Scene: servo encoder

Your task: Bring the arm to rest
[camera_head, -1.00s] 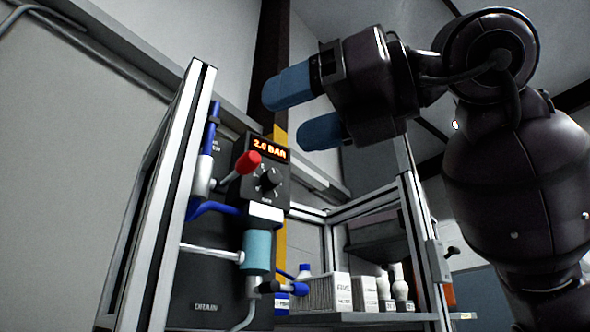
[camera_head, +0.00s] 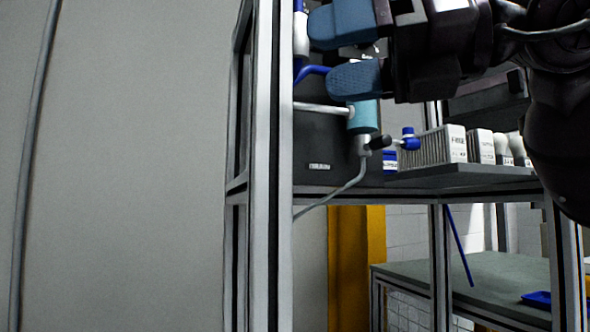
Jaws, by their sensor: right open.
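My right gripper (camera_head: 334,52) comes in from the upper right of the head view. Its two blue fingertips point left and stand apart with a gap between them, with nothing held in it. In the picture it overlaps the upper part of the panel with the teal cylinder (camera_head: 363,118), hiding the display and knob area. I cannot tell how far it is from the panel. My dark right arm fills the upper right corner. My left gripper is not in view.
A metal frame post (camera_head: 273,200) stands left of the panel. A shelf (camera_head: 462,180) holds white boxes (camera_head: 432,149) and bottles. Below right is a bench (camera_head: 470,278) with a blue tray (camera_head: 537,299). A bare grey wall (camera_head: 140,170) fills the left.

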